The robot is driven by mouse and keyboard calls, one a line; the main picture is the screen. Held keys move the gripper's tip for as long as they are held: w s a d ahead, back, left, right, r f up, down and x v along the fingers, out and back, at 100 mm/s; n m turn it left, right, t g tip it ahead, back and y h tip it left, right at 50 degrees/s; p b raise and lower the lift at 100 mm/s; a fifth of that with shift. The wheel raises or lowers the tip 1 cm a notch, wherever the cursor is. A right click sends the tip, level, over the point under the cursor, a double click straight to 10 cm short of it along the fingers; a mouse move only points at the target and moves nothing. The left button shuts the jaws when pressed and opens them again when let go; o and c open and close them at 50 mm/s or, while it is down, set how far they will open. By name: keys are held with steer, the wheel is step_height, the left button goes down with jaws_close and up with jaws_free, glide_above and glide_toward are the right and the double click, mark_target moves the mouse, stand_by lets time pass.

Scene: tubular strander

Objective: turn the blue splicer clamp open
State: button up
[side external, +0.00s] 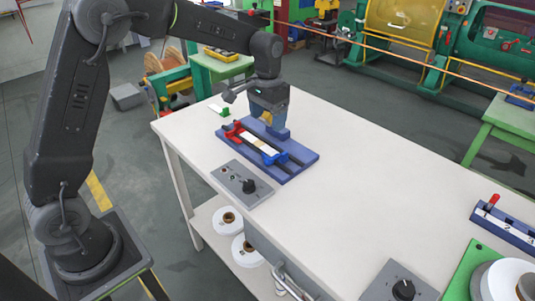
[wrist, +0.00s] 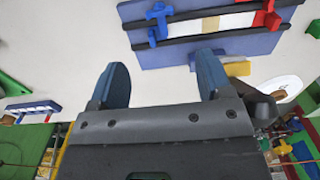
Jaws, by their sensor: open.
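The splicer (side external: 301,153) is a dark blue plate with black rails and a pale strip, lying on the white table. The blue splicer clamp (side external: 272,157) sits across the rails at the near right end; in the wrist view its blue knob (wrist: 158,13) shows at the top, left of centre. A red clamp (side external: 232,131) sits at the other end and also shows in the wrist view (wrist: 267,15). My gripper (side external: 268,117) is above the plate's far side, apart from the blue clamp. In the wrist view its fingers (wrist: 160,82) are spread with nothing between them.
A grey box with a black knob (side external: 248,186) lies in front of the splicer. A yellow block (wrist: 237,69) is near my right fingertip. A blue fixture with a red lever (side external: 493,200) stands at far right. The table's middle (side external: 370,190) is clear.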

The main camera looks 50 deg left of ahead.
mark_target(268, 155)
step_height(268, 155, down, 12)
steer(key=shift+f, duration=0.15)
steer(key=shift+c, duration=0.2)
steer(key=c, duration=0.9)
